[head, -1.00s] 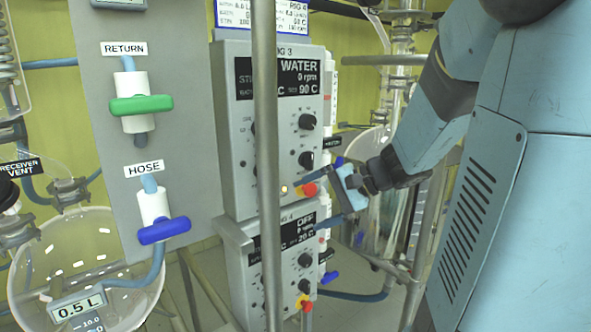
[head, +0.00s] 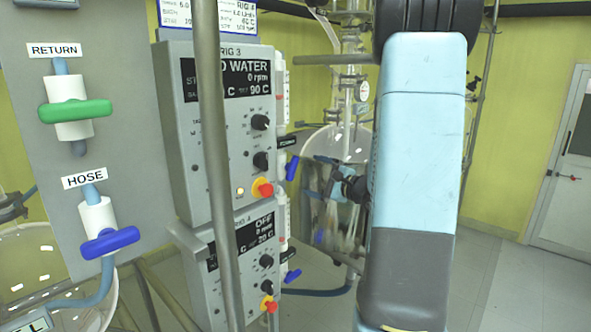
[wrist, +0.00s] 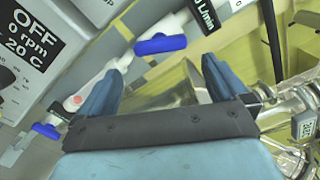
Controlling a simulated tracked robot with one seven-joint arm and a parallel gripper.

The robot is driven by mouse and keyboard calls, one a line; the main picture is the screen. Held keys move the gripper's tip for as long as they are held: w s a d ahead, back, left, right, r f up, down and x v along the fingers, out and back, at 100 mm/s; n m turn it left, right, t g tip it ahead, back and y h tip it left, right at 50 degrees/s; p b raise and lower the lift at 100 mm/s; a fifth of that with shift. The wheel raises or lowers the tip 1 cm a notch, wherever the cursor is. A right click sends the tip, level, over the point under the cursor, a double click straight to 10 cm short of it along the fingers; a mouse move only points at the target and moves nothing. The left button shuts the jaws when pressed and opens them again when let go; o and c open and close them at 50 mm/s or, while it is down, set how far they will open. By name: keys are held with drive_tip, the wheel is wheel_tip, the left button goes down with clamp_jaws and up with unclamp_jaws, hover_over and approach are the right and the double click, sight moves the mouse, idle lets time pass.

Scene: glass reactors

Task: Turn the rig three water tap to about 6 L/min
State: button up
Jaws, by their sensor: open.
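The rig three box (head: 187,140) is at centre left in the head view, its display partly hidden by a post. Its water tap has a blue handle (head: 292,168) on the box's right side, below a white flow tube and black label. In the wrist view, that blue handle (wrist: 160,44) shows ahead, between the finger directions. The label (wrist: 207,12) there reads L/min, its number cut off. My gripper (wrist: 155,88) is open and empty, apart from the handle. In the head view, my gripper (head: 322,180) is small and partly hidden by my arm, right of the tap.
Rig four's box (head: 205,285) and its blue tap (head: 291,276) sit just below. Red stop buttons (head: 265,189) jut from the fronts. A metal post (head: 212,130) crosses in front. Glassware (head: 335,145) stands behind my gripper. Open floor lies at right.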

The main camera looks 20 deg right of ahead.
sight(296, 170)
drive_tip(key=x, duration=1)
drive_tip(key=c, duration=0.7)
drive_tip(key=shift+m, duration=0.3)
drive_tip(key=o, duration=0.7)
